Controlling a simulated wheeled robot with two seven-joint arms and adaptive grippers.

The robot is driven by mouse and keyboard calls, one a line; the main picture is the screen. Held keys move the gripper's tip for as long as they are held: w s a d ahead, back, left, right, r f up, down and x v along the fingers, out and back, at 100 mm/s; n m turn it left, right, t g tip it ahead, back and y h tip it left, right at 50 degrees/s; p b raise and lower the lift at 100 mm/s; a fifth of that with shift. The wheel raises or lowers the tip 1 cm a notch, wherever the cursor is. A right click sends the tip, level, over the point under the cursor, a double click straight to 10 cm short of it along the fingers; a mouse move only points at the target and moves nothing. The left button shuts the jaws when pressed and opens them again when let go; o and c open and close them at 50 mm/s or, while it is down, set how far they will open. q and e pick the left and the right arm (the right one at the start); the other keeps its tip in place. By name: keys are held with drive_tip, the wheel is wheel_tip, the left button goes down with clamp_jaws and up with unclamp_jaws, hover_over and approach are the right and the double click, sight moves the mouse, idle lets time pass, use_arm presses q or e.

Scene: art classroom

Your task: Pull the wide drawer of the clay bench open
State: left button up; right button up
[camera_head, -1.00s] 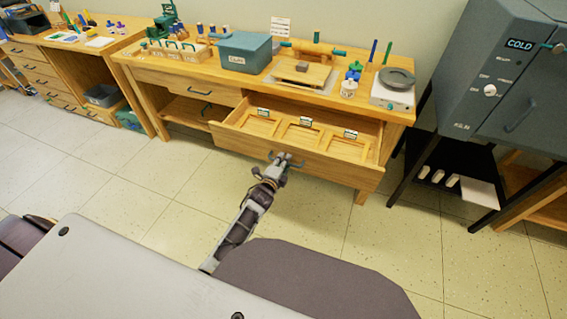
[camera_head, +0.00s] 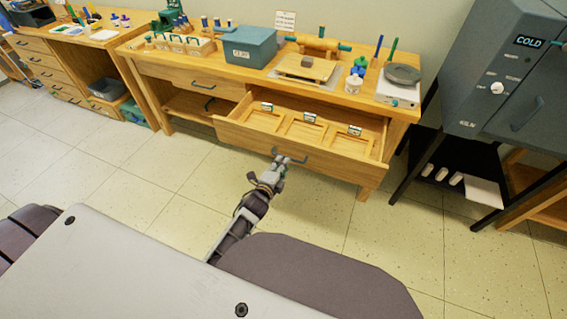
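The clay bench (camera_head: 150,56) stands along the wall. Its wide drawer (camera_head: 240,135) is pulled well out, with its divided inside and small labels showing. The drawer's dark curved handle (camera_head: 300,160) is on the front panel. My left gripper (camera_head: 281,162) is at the handle's left part, in front of the drawer. It overlaps the handle in the picture; I cannot tell whether its fingers touch it or are closed around it. My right gripper is not in view.
A closed narrower drawer (camera_head: 190,80) and an open shelf are left of the wide drawer. A grey kiln (camera_head: 500,80) on a black stand is at the right. A teal box (camera_head: 248,48) and clay tools sit on the bench top. The floor in front is clear.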

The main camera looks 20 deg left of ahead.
use_arm(q)
drive_tip(key=v, duration=0.6)
idle(0.3)
drive_tip(key=shift+s, duration=0.1)
idle(0.5)
